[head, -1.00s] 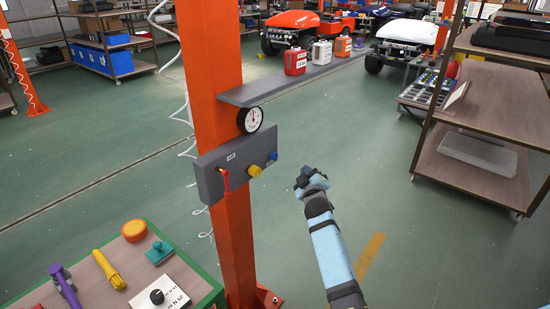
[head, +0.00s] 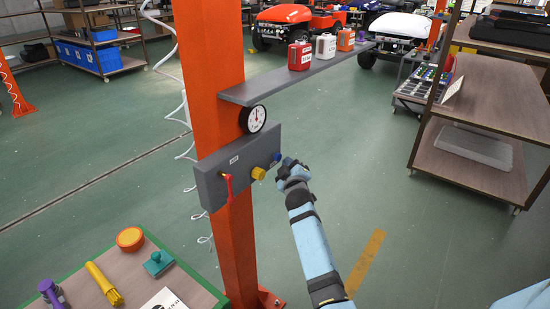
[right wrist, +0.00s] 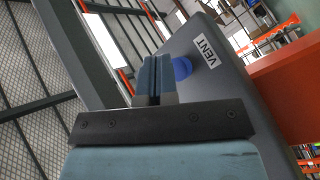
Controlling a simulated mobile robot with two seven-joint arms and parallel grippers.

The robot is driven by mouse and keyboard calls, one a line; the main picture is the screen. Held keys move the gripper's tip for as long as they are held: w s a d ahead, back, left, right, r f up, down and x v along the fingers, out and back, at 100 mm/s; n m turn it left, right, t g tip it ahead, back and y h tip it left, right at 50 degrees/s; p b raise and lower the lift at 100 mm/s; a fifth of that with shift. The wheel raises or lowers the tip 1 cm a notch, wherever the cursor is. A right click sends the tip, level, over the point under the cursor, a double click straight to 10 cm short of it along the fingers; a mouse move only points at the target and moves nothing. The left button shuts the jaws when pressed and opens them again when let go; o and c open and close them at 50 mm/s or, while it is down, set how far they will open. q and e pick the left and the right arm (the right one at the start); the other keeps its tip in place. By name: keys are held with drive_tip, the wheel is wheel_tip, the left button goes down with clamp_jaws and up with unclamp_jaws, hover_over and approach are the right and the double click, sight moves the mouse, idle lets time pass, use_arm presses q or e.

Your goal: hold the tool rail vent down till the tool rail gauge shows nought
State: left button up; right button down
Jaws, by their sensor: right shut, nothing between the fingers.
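The blue vent button (head: 277,158) sits at the right end of the grey panel (head: 212,187) on the orange post. In the right wrist view the vent button (right wrist: 182,68) shows beside its VENT label (right wrist: 207,52). My right gripper (head: 286,169) is shut and empty, its tips close to the button. In the wrist view the fingertips (right wrist: 153,76) partly overlap the button; I cannot tell whether they touch it. The round white gauge (head: 253,119) is above the panel; its needle is too small to read surely. My left gripper is out of view.
A yellow knob (head: 258,173) and a red lever (head: 229,187) share the panel. A grey shelf (head: 262,92) with several canisters juts out above. A bench (head: 190,283) with small tools stands lower left.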

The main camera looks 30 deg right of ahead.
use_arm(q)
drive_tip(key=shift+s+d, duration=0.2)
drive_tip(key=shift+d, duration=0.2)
use_arm(e)
drive_tip(key=shift+s+d, duration=0.1)
use_arm(q)
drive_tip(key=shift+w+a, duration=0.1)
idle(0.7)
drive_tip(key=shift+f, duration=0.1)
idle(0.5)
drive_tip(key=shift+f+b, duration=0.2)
drive_tip(key=shift+b, duration=0.1)
use_arm(e)
drive_tip(key=shift+w, duration=0.45)
use_arm(q)
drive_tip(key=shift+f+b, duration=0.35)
drive_tip(key=shift+b, duration=0.05)
use_arm(e)
drive_tip(key=shift+w+a, duration=0.35)
drive_tip(key=shift+w, duration=0.1)
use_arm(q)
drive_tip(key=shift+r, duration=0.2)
use_arm(e)
drive_tip(key=shift+s, duration=0.15)
use_arm(q)
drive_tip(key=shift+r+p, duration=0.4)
drive_tip(key=shift+p, duration=0.25)
use_arm(e)
drive_tip(key=shift+s+d, duration=0.35)
drive_tip(key=shift+s, duration=0.35)
